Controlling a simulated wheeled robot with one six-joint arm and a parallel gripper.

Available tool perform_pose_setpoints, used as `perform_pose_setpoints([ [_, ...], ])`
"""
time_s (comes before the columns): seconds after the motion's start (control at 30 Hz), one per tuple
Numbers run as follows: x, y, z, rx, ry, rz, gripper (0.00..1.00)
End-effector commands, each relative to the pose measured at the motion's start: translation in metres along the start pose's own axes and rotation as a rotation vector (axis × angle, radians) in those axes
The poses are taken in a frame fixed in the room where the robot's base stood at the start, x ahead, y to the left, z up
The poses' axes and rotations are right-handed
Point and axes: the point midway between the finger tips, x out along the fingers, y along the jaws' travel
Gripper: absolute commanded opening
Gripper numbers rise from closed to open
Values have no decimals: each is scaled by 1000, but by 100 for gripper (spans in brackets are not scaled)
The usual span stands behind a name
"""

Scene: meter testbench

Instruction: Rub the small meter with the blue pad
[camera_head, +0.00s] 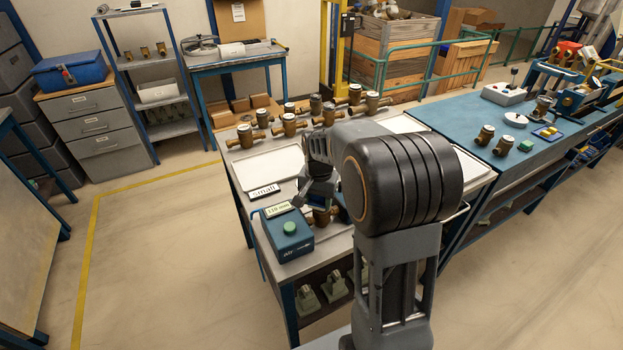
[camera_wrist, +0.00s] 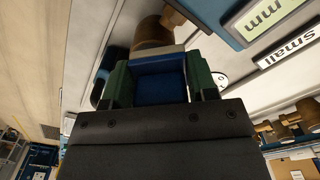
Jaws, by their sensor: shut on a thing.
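In the wrist view, my gripper (camera_wrist: 160,72) has its green fingers shut on the blue pad (camera_wrist: 162,88). A pale strip shows along the pad's far edge. A brass meter (camera_wrist: 152,32), likely the small meter, is just beyond the pad; I cannot tell whether they touch. In the head view, my gripper (camera_head: 320,190) is low over the near part of the bench, and my arm hides much of it. Part of the brass meter (camera_head: 321,216) shows beneath the gripper, beside the blue test box.
The blue box (camera_head: 287,240) with a green button and display stands left of my gripper. A "small" sign (camera_head: 264,191) lies behind it, near a white tray (camera_head: 268,167). Several brass meters (camera_head: 290,124) stand along the bench's back. A blue-topped bench (camera_head: 460,122) is at right.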

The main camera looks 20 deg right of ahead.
Motion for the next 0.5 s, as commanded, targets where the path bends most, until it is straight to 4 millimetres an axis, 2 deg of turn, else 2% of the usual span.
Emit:
perform_pose_setpoints([
  [0.17,1,-9,10,7,-2,1,31],
  [0.23,-6,-8,9,9,-3,2,31],
  [0.33,-33,-8,8,9,3,-2,31],
  [0.5,-46,-8,8,8,0,0,31],
])
